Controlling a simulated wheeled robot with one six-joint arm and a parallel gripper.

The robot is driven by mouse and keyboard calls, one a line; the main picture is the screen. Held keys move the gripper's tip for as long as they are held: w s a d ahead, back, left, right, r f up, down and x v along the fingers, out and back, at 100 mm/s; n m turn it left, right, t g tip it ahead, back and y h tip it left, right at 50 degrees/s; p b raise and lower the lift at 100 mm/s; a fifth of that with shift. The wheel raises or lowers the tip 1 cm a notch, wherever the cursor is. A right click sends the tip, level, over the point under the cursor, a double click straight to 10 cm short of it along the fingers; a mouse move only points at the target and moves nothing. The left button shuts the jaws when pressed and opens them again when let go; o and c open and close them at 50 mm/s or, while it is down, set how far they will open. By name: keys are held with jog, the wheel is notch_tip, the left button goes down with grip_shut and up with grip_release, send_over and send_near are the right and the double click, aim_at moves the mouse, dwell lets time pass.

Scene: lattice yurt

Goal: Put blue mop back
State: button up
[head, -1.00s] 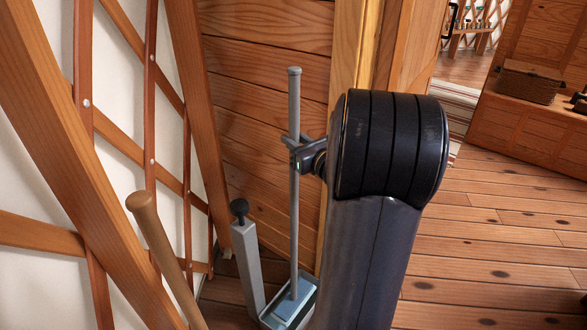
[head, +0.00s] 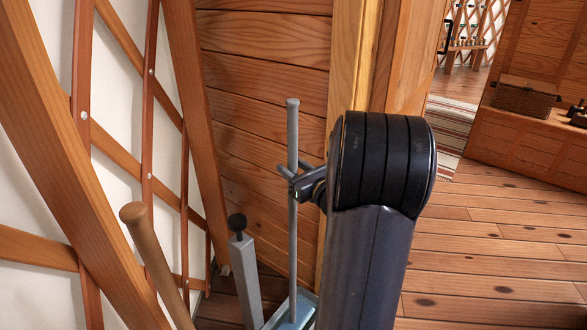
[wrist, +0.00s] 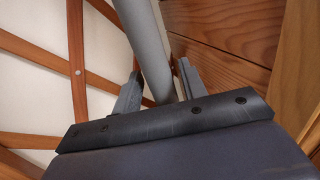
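The blue mop stands upright, its thin grey-blue handle (head: 293,135) rising beside the plank wall. In the wrist view the handle (wrist: 150,55) passes between my two fingers. My gripper (head: 293,183) is shut on the handle below its top; the fingers also show in the wrist view (wrist: 158,92). The mop's lower end is over or in a pale blue open holder (head: 276,318) on the floor. The picture's bottom edge cuts this off, so I cannot tell whether the mop head rests on its bottom.
A grey square post with a black knob (head: 243,265) stands close left of the mop. A wooden pole (head: 155,255) leans farther left, by the lattice wall (head: 148,120). A wooden door post (head: 350,70) is close behind my arm. The floor (head: 500,250) at right is clear.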

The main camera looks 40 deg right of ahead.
aim_at(296, 157)
jog(key=shift+o, duration=0.4)
jog(key=shift+r, duration=0.15)
jog(key=shift+s, duration=0.15)
jog(key=s+p, duration=0.1)
jog(key=s, duration=1)
jog(key=shift+s+d, duration=0.15)
jog(key=shift+s, duration=0.2)
jog(key=w+b, duration=0.1)
jog(key=w, duration=1.1)
jog(key=shift+w+a, duration=0.2)
jog(key=shift+s+r+p, duration=0.2)
jog(key=shift+r+p, duration=0.3)
jog(key=shift+r, duration=1.3)
